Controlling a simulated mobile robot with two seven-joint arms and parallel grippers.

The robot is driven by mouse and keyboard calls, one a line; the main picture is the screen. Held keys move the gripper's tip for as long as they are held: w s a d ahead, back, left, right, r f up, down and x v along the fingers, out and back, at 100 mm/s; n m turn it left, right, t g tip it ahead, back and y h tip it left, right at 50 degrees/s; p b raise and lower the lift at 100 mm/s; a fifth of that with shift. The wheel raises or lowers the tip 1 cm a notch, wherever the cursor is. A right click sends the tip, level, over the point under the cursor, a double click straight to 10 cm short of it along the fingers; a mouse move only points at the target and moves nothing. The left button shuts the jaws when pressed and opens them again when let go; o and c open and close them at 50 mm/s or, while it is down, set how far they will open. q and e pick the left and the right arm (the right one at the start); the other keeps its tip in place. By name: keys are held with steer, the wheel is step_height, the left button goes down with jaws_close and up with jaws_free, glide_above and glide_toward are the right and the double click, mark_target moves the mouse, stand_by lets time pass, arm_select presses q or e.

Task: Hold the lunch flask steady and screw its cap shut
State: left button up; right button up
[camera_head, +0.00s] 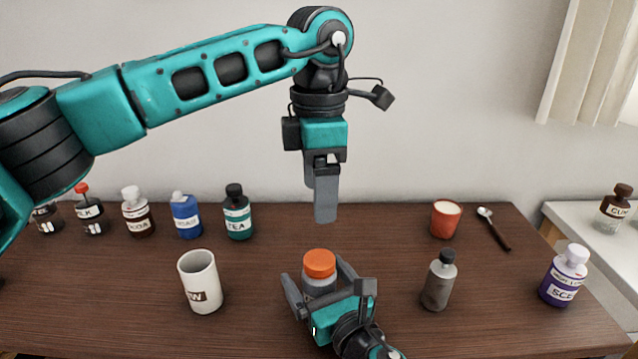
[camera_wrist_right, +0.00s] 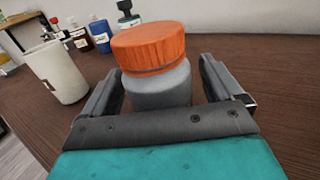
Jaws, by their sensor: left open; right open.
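The lunch flask (camera_head: 320,286), a squat grey body with a wide orange cap (camera_head: 320,263), stands upright on the table. The right wrist view shows the flask body (camera_wrist_right: 158,87) and cap (camera_wrist_right: 149,45) up close, with a thin dark line under the cap; I cannot tell how tight it is. My right gripper (camera_head: 317,276) is open, its fingers on either side of the flask body, with gaps visible in the wrist view. My left gripper (camera_head: 323,200) points down above and behind the cap, open and empty, clear of it.
A white mug (camera_head: 200,282) stands left of the flask and a grey bottle with a black cap (camera_head: 438,280) to the right. Several labelled bottles line the back left. A red cup (camera_head: 445,219), a spoon (camera_head: 494,228) and a purple bottle (camera_head: 564,276) are farther right.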

steer(key=v, duration=1.2)
